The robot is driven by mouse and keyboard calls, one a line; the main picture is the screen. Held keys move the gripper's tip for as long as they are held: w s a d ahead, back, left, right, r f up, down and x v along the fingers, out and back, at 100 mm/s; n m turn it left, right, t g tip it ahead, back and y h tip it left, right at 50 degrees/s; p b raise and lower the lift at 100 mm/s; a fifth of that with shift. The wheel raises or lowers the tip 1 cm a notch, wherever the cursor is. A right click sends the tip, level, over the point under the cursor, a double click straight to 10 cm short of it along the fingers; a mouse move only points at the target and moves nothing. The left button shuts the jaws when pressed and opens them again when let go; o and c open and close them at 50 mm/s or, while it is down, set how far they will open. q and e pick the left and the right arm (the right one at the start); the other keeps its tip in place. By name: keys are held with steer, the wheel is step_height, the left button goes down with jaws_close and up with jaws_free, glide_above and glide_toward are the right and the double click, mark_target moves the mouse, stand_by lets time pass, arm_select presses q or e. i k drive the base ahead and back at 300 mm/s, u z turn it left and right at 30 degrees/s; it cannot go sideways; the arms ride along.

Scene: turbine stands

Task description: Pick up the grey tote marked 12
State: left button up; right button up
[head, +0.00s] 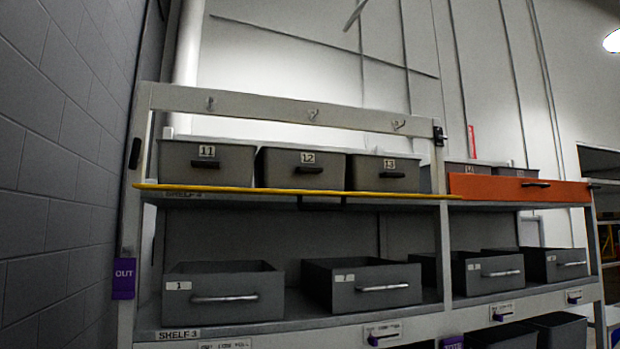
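The grey tote marked 12 (301,177) stands on the upper shelf (330,194) behind its yellow front edge. It has a dark handle below its white number label. The grey tote marked 11 (204,173) is on its left, and the grey tote marked 13 (388,181) is close on its right. The tote's back and inside are hidden from this low angle. Neither of my grippers shows in the head view.
Open dark bins with metal handles, including the left one (222,305), stand on the lower shelf. An orange panel (519,189) fronts the upper right bay. A post (444,240) divides the bays. A grey block wall (62,150) stands at the left.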

mark_target(275, 168)
steer(key=z, duration=0.05)
steer(key=k, duration=0.15)
steer(key=z, duration=0.7)
steer(key=i, duration=1.05)
steer(key=z, duration=0.15)
